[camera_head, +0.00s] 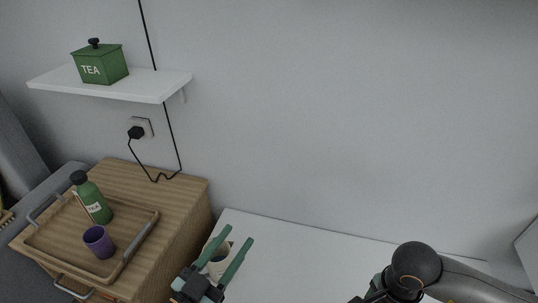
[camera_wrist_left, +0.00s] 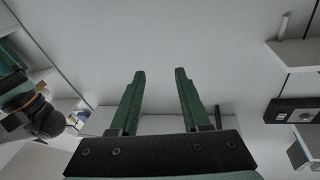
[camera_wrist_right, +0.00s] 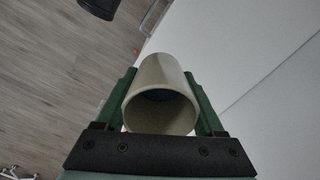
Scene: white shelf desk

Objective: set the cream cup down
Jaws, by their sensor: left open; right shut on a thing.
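The cream cup (camera_wrist_right: 160,95) is between the fingers of my right gripper (camera_wrist_right: 165,90), which is shut on it in the right wrist view. Its open mouth faces that camera, and its inside is shaded. In the head view my right arm enters at the bottom right, and its fingertips are out of frame. My left gripper (camera_head: 232,241) is open at the bottom centre of the head view. In the left wrist view the fingers (camera_wrist_left: 160,75) hold nothing.
A white desk top (camera_head: 310,255) lies along the wall, with clear room between my arms. A wooden cabinet at left bears a tray (camera_head: 42,243) with a green bottle (camera_head: 93,202) and purple cup (camera_head: 98,242). A green tea box (camera_head: 99,66) sits on the wall shelf (camera_head: 140,88).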

